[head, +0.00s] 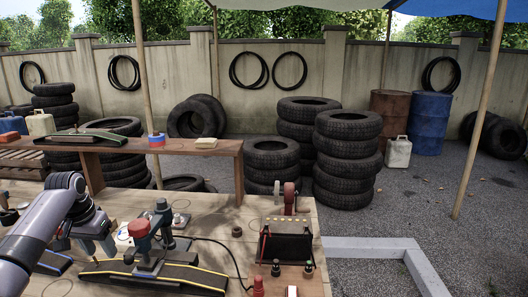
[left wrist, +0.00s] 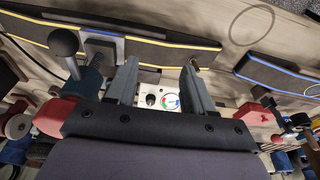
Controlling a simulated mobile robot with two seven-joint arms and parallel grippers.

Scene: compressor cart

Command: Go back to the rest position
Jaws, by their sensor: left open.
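My left arm comes in from the left in the head view. Its gripper (head: 92,247) hangs over the left part of the wooden bench (head: 225,215). In the left wrist view the two grey fingers (left wrist: 158,85) stand wide apart with nothing between them. Beyond the fingers is a white panel with a coloured gauge (left wrist: 170,101) and a black knob (left wrist: 150,100); the fingers look clear of it, though the exact distance cannot be told. My right gripper is not in view.
A black box (head: 287,246) with a red crank sits at bench right. A raised shelf (head: 215,148) crosses behind. Tyre stacks (head: 347,165) stand beyond.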

